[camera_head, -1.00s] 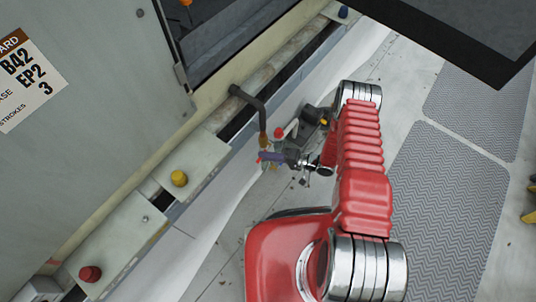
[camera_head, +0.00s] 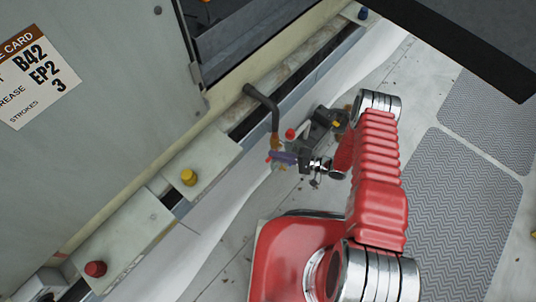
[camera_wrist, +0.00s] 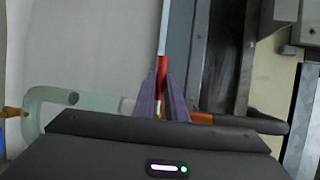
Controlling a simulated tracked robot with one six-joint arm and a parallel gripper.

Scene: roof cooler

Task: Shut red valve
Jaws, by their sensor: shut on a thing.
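The red valve handle (camera_wrist: 162,68) shows in the wrist view as a narrow red piece between my gripper's two purple fingers (camera_wrist: 161,97). The fingers are closed on it, and they hide its lower part. In the head view, my gripper (camera_head: 283,158) is at the pipework beside the cabinet. A bit of red shows at its fingertips. The valve body is mostly hidden by the fingers. An orange-brown fitting (camera_wrist: 201,118) is just right of the fingers and joins a dark pipe (camera_wrist: 255,124).
A dark bent pipe (camera_head: 262,102) runs from the cabinet base to the valve. A red ball knob (camera_head: 290,134) stands close to my gripper. A yellow knob (camera_head: 188,177) and a red knob (camera_head: 95,268) sit on the ledge. A pale curved pipe (camera_wrist: 38,95) lies left.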

